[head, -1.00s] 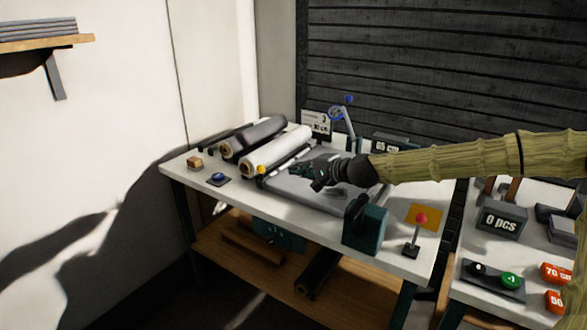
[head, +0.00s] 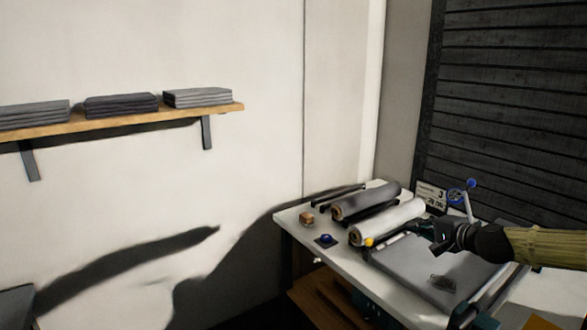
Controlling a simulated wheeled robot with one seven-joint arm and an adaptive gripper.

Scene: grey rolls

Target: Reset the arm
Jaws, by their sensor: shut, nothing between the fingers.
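My gripper (head: 440,234) is at the right of the head view, at the end of my arm, which comes in from the right edge. It is shut and empty. It hovers over the work table (head: 337,262), above the grey flat bed (head: 415,265) and near the white roll (head: 388,220). The fingertips are dark and small, so their detail is hard to make out.
A dark grey roll (head: 366,200) lies behind the white roll. A blue button (head: 326,239) and a small brown block (head: 307,219) sit at the table's left end. A blue-knobbed crank (head: 470,192) stands behind my gripper. A wall shelf (head: 120,124) holds folded grey stacks.

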